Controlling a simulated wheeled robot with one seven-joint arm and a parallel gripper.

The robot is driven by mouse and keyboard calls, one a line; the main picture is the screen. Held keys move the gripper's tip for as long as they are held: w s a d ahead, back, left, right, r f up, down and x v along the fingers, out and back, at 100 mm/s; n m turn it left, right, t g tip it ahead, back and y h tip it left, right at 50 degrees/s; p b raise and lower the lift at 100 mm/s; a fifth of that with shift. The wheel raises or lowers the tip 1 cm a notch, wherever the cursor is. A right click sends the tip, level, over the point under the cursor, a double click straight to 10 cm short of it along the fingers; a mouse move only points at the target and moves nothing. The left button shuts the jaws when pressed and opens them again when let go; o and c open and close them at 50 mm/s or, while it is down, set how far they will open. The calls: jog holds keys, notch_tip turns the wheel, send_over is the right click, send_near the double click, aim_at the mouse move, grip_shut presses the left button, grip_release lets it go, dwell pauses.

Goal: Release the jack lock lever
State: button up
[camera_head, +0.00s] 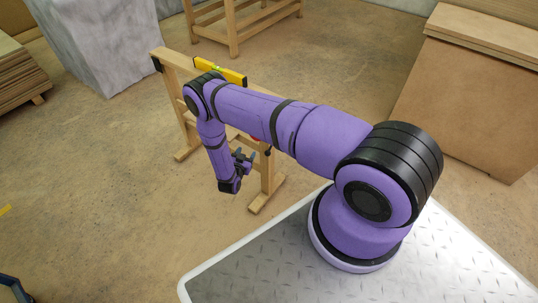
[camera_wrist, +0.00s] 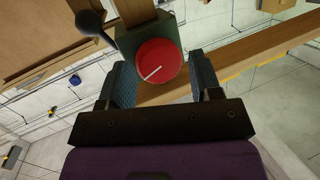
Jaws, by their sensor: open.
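In the wrist view a round red disc (camera_wrist: 158,61) with a white line across it sits on a dark green housing (camera_wrist: 127,42) fixed to a wooden post. A black lever with a ball end (camera_wrist: 90,23) sticks out to the left of the housing. I cannot tell for sure which of these is the jack lock lever. My gripper (camera_wrist: 163,75) is open, with one finger left and one right of the red disc in the picture; contact cannot be told. In the head view my gripper (camera_head: 244,158) is beside the wooden trestle's near leg, and my arm hides much of the jack.
The wooden trestle (camera_head: 268,180) stands on the floor with a yellow spirit level (camera_head: 220,71) on its top beam. A grey block (camera_head: 105,45) and stacked boards (camera_head: 18,75) are at the left. Large boards (camera_head: 470,90) lean at the right.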

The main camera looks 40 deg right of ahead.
jog(key=h, duration=0.2)
send_near(268, 153)
jog(key=f, duration=0.1)
jog(key=x, duration=1)
jog(key=shift+w+d+f, duration=0.2)
jog(key=shift+w, duration=0.25)
